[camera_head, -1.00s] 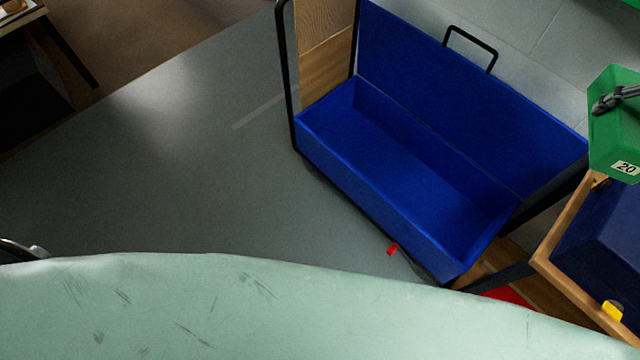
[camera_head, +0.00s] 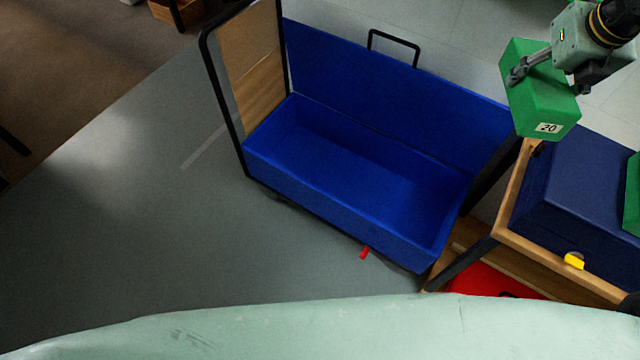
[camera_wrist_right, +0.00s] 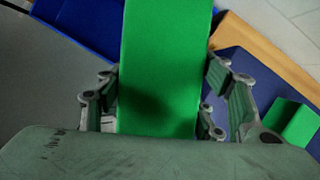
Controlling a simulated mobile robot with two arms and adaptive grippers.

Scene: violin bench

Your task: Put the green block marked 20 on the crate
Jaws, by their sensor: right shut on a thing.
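The green block marked 20 (camera_head: 535,100) is held in the air at the upper right of the head view, its white label facing me. My right gripper (camera_head: 540,72) is shut on it from above; in the wrist view the block (camera_wrist_right: 165,50) sits between the two fingers. Just below and right of it in the picture is a dark blue box (camera_head: 575,185) in a wooden-edged frame (camera_head: 510,200), with a yellow tag on its front. I cannot tell for sure whether this is the crate. My left gripper is out of view.
A blue open trolley bin (camera_head: 350,190) with a black frame stands left of the dark box. Another green block (camera_head: 632,195) is at the right edge, on the dark box; it shows in the wrist view (camera_wrist_right: 292,122). Grey floor (camera_head: 120,230) is clear at left.

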